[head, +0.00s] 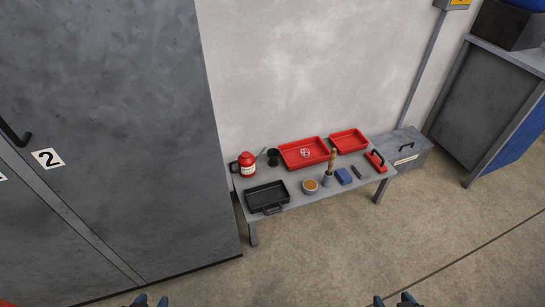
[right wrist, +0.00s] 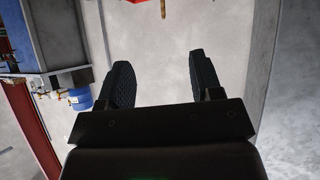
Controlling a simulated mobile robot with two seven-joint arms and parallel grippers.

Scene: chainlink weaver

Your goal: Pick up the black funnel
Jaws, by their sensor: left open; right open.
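A small dark round object (head: 272,157), which looks like the black funnel, stands on the low grey table in the head view. It is at the back, between the red can (head: 247,165) and the larger red tray (head: 302,152). Its exact shape is too small to tell. My left gripper (head: 150,300) is open and empty at the bottom edge of the head view. My right gripper (head: 393,300) is open at the bottom edge, to the right. Its two fingers also show apart and empty in the right wrist view (right wrist: 160,78). Both are well short of the table.
The table (head: 238,183) stands against a pale wall. It also holds a black tray (head: 267,196), a bowl (head: 310,186), a brush (head: 330,168), a blue block (head: 344,176) and a smaller red tray (head: 348,140). A grey cabinet (head: 110,130) is left. The floor in front is clear.

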